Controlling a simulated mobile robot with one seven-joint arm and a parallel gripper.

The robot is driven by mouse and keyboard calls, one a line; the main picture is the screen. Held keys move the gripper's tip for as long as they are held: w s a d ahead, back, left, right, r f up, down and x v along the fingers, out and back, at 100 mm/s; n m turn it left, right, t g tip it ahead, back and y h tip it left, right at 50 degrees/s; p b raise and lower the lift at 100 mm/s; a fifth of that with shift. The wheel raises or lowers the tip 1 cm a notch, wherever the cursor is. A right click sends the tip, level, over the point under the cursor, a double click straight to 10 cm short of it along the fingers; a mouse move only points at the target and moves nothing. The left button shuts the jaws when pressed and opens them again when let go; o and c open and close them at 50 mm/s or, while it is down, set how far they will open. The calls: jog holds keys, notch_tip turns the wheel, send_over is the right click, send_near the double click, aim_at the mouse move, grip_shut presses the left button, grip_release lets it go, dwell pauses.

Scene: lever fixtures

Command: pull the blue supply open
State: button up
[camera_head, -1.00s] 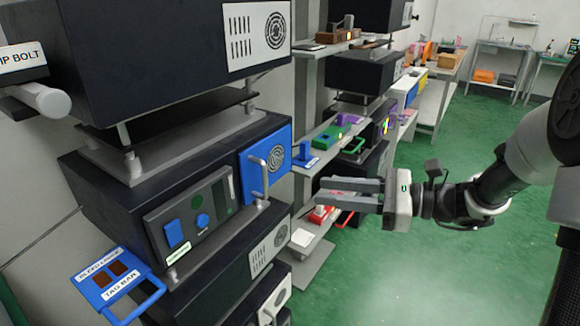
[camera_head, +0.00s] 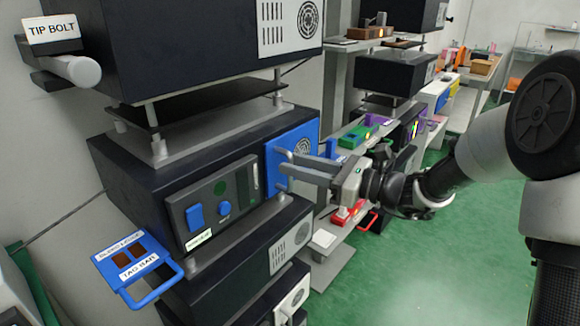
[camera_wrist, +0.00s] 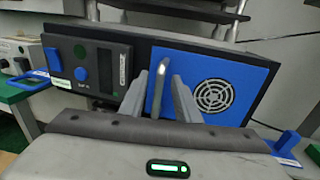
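The blue supply's front panel (camera_head: 301,150), with a round vent, is on a dark box at the middle of the head view. It also shows in the wrist view (camera_wrist: 245,92), where it looks closed against the box. A grey upright bar handle (camera_wrist: 158,86) stands at the panel's left edge. My gripper (camera_head: 282,161) reaches in from the right with its fingertips at the panel. In the wrist view my gripper (camera_wrist: 156,94) is open, with the handle between its two fingers. I cannot tell whether either finger touches the handle. In the head view the fingers mostly hide the handle.
A control panel (camera_head: 212,205) with blue buttons is left of the blue panel. A blue tag bar (camera_head: 137,262) juts out at lower left. A tip bolt fixture (camera_head: 72,68) is above it. Shelves with fixtures stand behind my gripper. Green floor (camera_head: 440,265) is clear at right.

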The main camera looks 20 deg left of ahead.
jog(key=shift+w+a, duration=0.25)
jog(key=shift+a, duration=0.85)
grip_shut()
